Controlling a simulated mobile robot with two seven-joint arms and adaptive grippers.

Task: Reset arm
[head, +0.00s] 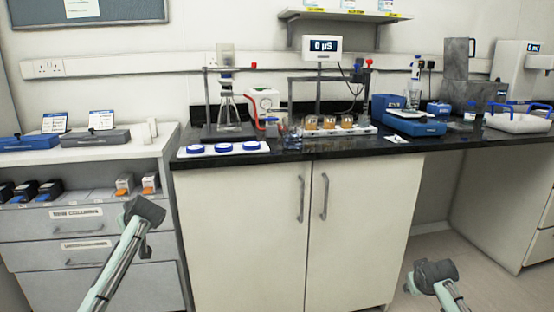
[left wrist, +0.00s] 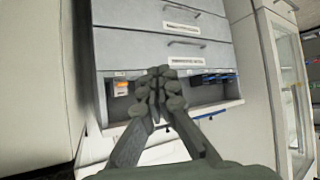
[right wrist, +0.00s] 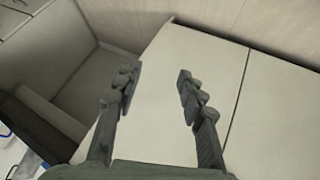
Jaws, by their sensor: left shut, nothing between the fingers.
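My left gripper (head: 145,212) is in front of the drawer unit at the left of the head view. In the left wrist view (left wrist: 157,88) its fingers meet, with nothing between them. My right gripper (head: 434,274) is low at the right in the head view, in front of the gap beside the cabinet. In the right wrist view (right wrist: 155,85) its fingers are wide apart with nothing between them. Cabinet doors show behind them.
A black bench top (head: 330,149) bears lab stands, a white strip of amber-filled vessels (head: 328,126) and a blue-lidded white tray (head: 223,149). The drawer unit (head: 80,238) has an open shelf of small boxes. Floor shows at the lower right.

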